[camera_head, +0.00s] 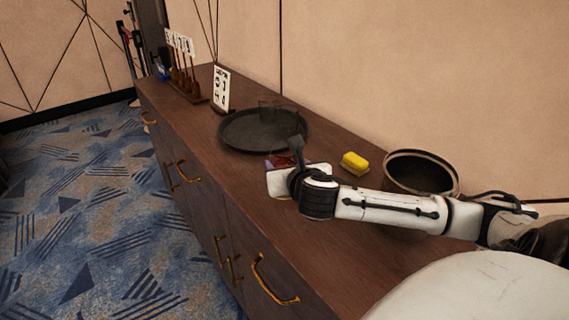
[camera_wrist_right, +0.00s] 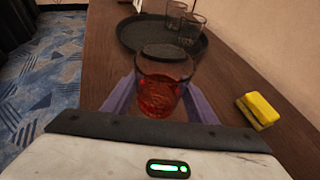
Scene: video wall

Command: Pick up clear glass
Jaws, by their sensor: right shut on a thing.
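A clear glass with red contents (camera_wrist_right: 160,85) stands upright between the purple fingers of my right gripper (camera_wrist_right: 160,103) in the right wrist view. The fingers are shut on it. In the head view, my right gripper (camera_head: 283,161) is over the cabinet top, just in front of the round dark tray (camera_head: 240,147), and the held glass is mostly hidden by the wrist. Two empty clear glasses stand on the tray, one at its back (camera_wrist_right: 192,30) and one beside it (camera_wrist_right: 175,14). They show faintly in the head view (camera_head: 276,112). My left gripper is not in view.
A yellow sponge (camera_head: 355,162) and a dark round bowl (camera_head: 421,155) lie on the wooden cabinet (camera_head: 190,125), right of the gripper. A white sign card (camera_head: 221,89) stands behind the tray. Upright cards on a holder (camera_head: 183,75) are farther left. The wall borders the back.

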